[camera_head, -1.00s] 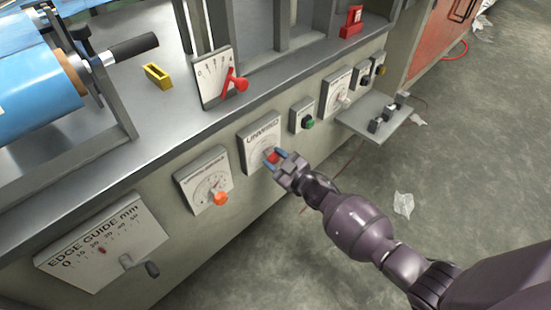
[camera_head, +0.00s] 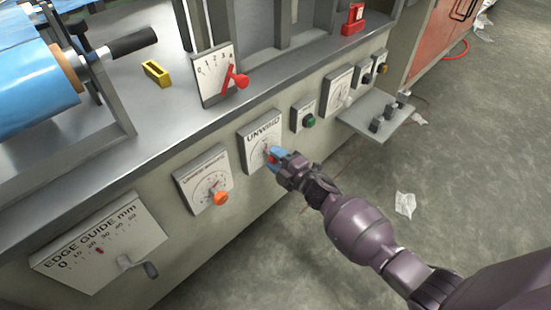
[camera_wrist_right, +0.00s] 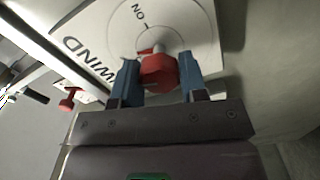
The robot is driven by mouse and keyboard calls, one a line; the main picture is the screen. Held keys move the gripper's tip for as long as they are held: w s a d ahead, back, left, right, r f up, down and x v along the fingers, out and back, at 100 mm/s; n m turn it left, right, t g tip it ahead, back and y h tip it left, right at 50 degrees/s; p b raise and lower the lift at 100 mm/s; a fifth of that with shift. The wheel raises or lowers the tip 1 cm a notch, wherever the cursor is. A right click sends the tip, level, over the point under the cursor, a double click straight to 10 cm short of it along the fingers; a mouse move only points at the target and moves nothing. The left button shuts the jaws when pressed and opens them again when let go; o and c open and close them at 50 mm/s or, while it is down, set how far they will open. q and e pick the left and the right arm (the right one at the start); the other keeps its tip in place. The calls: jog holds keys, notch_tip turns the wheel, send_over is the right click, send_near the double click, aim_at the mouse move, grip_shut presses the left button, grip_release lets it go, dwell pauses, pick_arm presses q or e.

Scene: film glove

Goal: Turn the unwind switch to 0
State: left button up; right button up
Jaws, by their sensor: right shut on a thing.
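The unwind switch is a red knob on a white plate (camera_head: 258,133) marked UNWIND on the machine's front panel. In the right wrist view the red knob (camera_wrist_right: 159,72) sits between the two blue fingertips, and its red pointer lies near the ON mark's side of the dial. My right gripper (camera_head: 274,156) is shut on the knob; its fingers hide most of it in the head view. In the wrist view my right gripper (camera_wrist_right: 160,80) has a finger on each side of the knob. The 0 mark is not visible. My left gripper is not in view.
Left of the unwind plate is a dial with an orange knob (camera_head: 221,198), and beyond it the edge guide scale (camera_head: 98,243). To the right are a green button (camera_head: 310,121) and a small shelf (camera_head: 385,122). A red lever (camera_head: 238,80) stands above.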

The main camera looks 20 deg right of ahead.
jog(key=shift+f+n, duration=0.1)
jog(key=shift+n, duration=0.9)
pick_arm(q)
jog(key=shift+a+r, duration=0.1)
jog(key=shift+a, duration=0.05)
pick_arm(e)
jog(key=shift+n, duration=0.3)
pick_arm(q)
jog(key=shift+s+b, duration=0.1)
jog(key=shift+b, duration=0.2)
pick_arm(e)
jog(key=shift+n, duration=0.3)
jog(key=o, duration=0.9)
pick_arm(q)
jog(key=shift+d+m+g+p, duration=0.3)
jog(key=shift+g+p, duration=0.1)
jog(key=shift+p, duration=0.85)
pick_arm(e)
jog(key=shift+v, duration=5.4)
